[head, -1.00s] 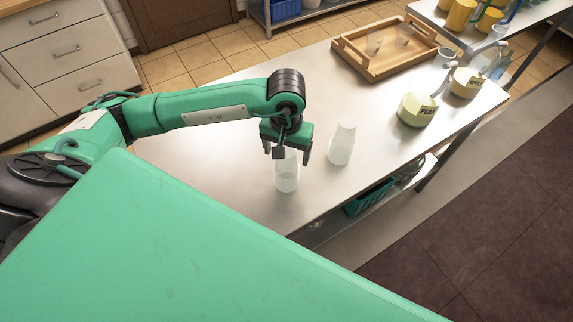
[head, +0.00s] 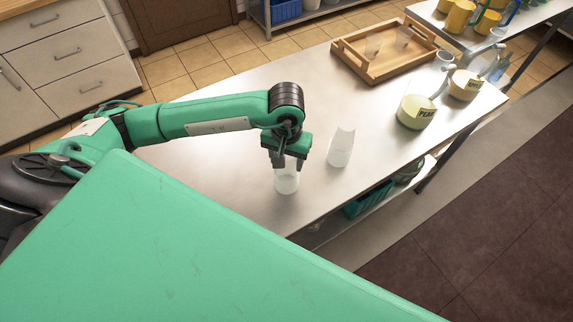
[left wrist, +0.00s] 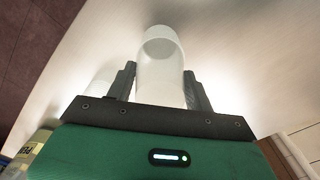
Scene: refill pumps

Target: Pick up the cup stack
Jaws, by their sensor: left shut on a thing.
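A translucent whitish cup stack (head: 286,184) stands upright on the steel table, near its front edge. My left gripper (head: 287,163) is above it with its fingers down around its upper part, shut on it. In the left wrist view the cup stack (left wrist: 160,68) sits between the two dark fingers. Its top is partly hidden by the gripper in the head view. A second, similar translucent cup-like stack (head: 341,147) stands free to the right of the gripper. My right gripper is not in view.
The steel table (head: 235,180) is bare left of the gripper. A wooden tray (head: 372,76) with clear cups lies at the back. A pump container labelled PEAR (head: 416,113) and another yellowish pump container (head: 464,87) stand at the right.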

